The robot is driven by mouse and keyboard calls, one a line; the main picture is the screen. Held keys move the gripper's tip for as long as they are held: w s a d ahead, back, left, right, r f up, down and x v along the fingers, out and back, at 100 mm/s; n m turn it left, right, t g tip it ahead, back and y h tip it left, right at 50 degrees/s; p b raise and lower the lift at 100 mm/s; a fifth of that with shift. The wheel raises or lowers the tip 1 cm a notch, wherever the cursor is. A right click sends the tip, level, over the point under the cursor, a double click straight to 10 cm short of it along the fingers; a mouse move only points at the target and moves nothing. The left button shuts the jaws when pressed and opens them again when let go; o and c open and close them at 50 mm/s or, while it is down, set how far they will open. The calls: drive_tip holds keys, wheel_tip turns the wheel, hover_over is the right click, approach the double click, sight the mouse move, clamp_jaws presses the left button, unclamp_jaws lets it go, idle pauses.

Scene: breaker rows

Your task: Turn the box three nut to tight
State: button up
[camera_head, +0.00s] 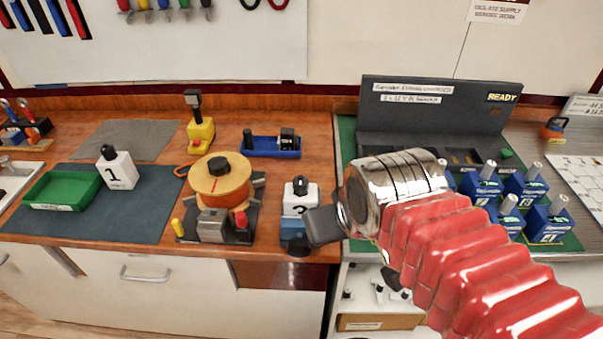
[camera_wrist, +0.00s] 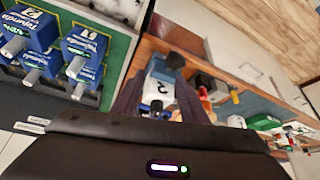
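Several blue boxes with grey upright posts stand on a green board at the right in the head view; two front ones (camera_head: 505,218) (camera_head: 548,226) show clearly. Their small number labels are hard to read, so I cannot tell which is box three. The same group shows at the upper left of the wrist view (camera_wrist: 84,48). My gripper (camera_head: 318,228) is at the counter's front, left of the blue boxes and apart from them. In the wrist view its dark fingers (camera_wrist: 157,104) are spread, with nothing seen held. A white box (camera_head: 300,197) marked 2 appears beyond the gap between them.
A dark panel reading READY (camera_head: 440,115) stands behind the blue boxes. A round orange device (camera_head: 220,187), a white box marked 1 (camera_head: 117,170) and a green tray (camera_head: 62,187) are at the left. My arm covers part of the green board.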

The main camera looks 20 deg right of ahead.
drive_tip(key=shift+o, duration=0.7)
drive_tip(key=shift+w+a+r+n, duration=0.1)
drive_tip(key=shift+w+r+n, duration=0.3)
drive_tip(key=shift+r, duration=0.15)
wheel_tip(320, 180, up, 11)
drive_tip(key=n+g, duration=0.6)
drive_tip(key=n, duration=0.8)
hover_over(301, 179)
drive_tip(key=shift+f, duration=0.1)
drive_tip(key=shift+f, duration=0.15)
wheel_tip(301, 179, down, 14)
drive_tip(key=shift+r, duration=0.2)
drive_tip(key=c, duration=1.1)
drive_tip(key=shift+o, duration=0.2)
